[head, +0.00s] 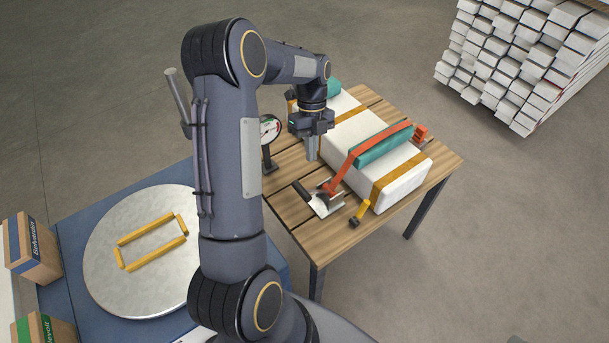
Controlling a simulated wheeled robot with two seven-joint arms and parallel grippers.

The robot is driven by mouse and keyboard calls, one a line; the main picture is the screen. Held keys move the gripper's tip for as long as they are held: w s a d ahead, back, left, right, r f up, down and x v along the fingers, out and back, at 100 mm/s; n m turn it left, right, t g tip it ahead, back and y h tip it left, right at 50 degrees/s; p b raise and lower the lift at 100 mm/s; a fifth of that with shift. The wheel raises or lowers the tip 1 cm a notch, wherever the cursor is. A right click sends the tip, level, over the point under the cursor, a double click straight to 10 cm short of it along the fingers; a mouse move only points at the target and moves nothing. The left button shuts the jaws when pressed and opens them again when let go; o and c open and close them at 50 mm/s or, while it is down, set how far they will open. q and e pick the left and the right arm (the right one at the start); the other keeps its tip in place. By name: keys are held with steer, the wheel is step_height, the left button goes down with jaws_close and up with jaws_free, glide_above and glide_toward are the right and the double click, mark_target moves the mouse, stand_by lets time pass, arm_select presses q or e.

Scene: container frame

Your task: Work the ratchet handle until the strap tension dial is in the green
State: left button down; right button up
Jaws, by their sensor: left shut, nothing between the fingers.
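The ratchet (323,205) sits near the front edge of a slatted wooden table, a metal body with a black handle grip (301,191) on its left side. An orange-red strap (352,165) runs from it up over a teal pad on a long white bundle. The round tension dial (269,130) stands on a dark post at the table's left, partly hidden by my arm; its needle reading is too small to tell. My left gripper (311,156) points down, shut and empty, above the table between dial and strap, apart from the ratchet handle. My right gripper is out of view.
The white bundle (400,187) has golden bands. A yellow-handled item (360,212) lies right of the ratchet. At left, a blue surface holds a round metal plate (110,275) with a yellow frame, beside cartons (35,255). White stacked goods (520,65) stand back right.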

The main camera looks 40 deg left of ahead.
mark_target(306, 190)
arm_select(q)
steer(key=x, duration=0.2)
steer(key=p+x, duration=0.1)
steer(key=x, duration=0.1)
steer(key=s+a+x, duration=0.1)
steer(key=x, duration=0.2)
steer(key=shift+s+a+f+p, duration=0.1)
steer(key=shift+s+f+p, duration=0.2)
steer(key=shift+f, duration=0.3)
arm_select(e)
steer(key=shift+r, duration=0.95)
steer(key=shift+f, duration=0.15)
